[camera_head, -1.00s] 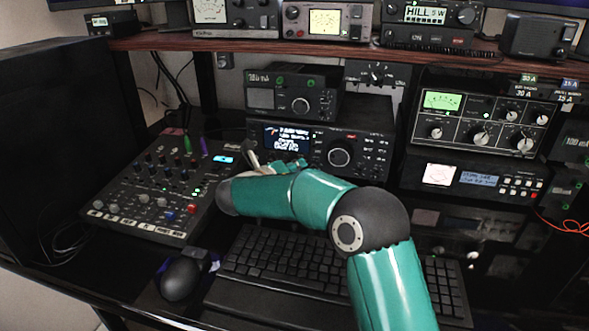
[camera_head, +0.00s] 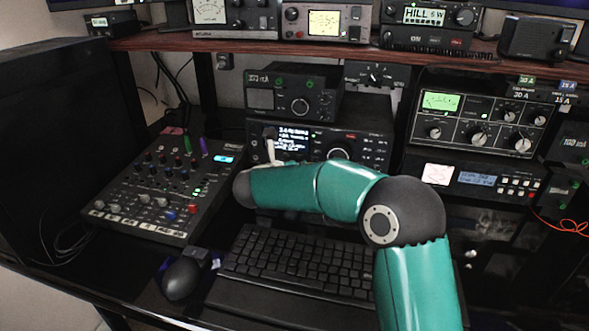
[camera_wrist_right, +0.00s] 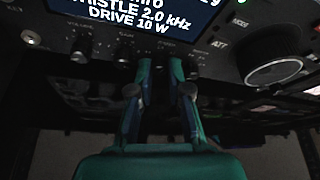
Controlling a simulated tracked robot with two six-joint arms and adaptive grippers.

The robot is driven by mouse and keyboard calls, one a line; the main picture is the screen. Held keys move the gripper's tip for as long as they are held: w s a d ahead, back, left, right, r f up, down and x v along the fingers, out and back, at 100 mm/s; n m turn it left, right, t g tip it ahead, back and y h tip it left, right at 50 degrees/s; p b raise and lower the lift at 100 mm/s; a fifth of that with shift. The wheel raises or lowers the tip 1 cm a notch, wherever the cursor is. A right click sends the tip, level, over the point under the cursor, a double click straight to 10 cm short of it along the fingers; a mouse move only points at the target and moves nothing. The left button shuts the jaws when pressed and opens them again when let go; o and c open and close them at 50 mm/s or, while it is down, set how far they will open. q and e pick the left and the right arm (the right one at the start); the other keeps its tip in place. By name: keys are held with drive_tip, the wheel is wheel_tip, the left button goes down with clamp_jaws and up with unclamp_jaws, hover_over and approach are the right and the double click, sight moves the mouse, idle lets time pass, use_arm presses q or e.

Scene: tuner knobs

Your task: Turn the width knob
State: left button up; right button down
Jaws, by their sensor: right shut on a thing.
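The black radio (camera_head: 375,135) stands mid-desk, with a lit display (camera_head: 293,139) and a large dial (camera_head: 338,153). In the right wrist view its display (camera_wrist_right: 130,14) reads "DRIVE 10 W", with a row of small knobs (camera_wrist_right: 80,50) below it and a large dial (camera_wrist_right: 272,62) at right. My right gripper (camera_wrist_right: 161,66) has both fingertips up against the panel just below the display, shut on a small knob mostly hidden between them. I cannot read a width label. In the head view my right forearm hides most of the gripper.
A mixer (camera_head: 150,190) stands to the left. Another radio (camera_head: 293,93) sits on top. A tuner box (camera_head: 480,115) stands to the right, and a shelf (camera_head: 300,47) runs above.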

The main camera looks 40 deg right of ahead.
drive_tip(key=m+b, duration=0.1)
drive_tip(key=m+t+y+b, duration=0.1)
drive_tip(key=b, duration=0.1)
drive_tip(key=shift+s+f+m+y, duration=0.1)
drive_tip(key=shift+f+m+y, duration=0.2)
drive_tip(key=shift+m, duration=0.1)
drive_tip(key=shift+d+r+m+t+b, duration=0.1)
drive_tip(key=shift+r+m+t+b, duration=0.05)
drive_tip(key=shift+m+t+b, duration=0.55)
drive_tip(key=c, duration=1.1)
unclamp_jaws()
drive_tip(key=shift+r, duration=0.1)
drive_tip(key=shift+r, duration=0.1)
drive_tip(key=shift+s+a+r, duration=0.1)
drive_tip(key=shift+s+a, duration=0.15)
drive_tip(key=shift+v, duration=3.6)
